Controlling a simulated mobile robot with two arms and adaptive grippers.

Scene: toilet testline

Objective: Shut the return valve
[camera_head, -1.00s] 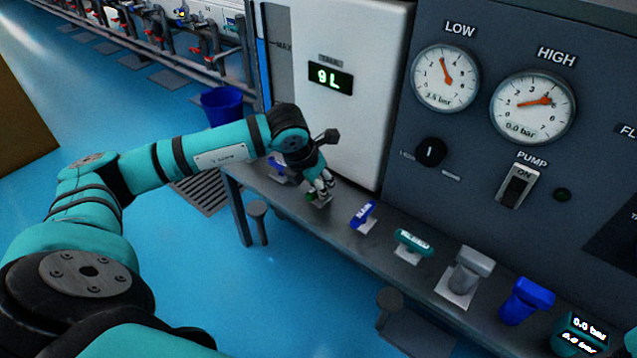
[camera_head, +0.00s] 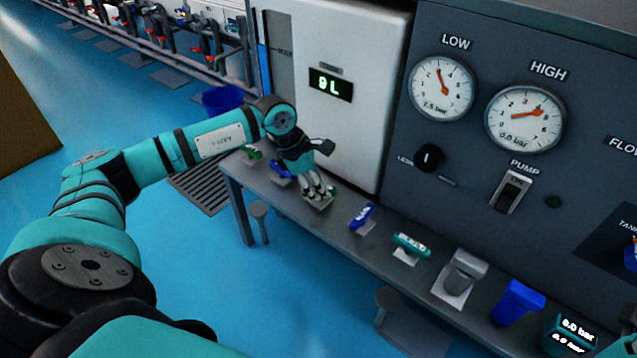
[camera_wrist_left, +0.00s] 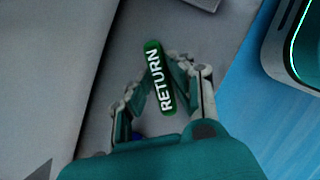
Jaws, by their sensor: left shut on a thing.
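The return valve has a green handle marked RETURN (camera_wrist_left: 160,78) in the left wrist view, lying lengthwise between the fingers of my left gripper (camera_wrist_left: 162,88). The fingers are shut on the handle from both sides. In the head view my left gripper (camera_head: 320,197) points down at the bench over this valve, whose handle is mostly hidden by the fingers.
On the grey bench (camera_head: 336,228) stand other valves: a blue one marked MAIN (camera_head: 362,217), a teal one (camera_head: 411,245), a blue one (camera_head: 281,170) and a green one (camera_head: 251,152) behind. A white tank (camera_head: 345,130) reads 9 L. Gauges (camera_head: 443,88) are on the panel.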

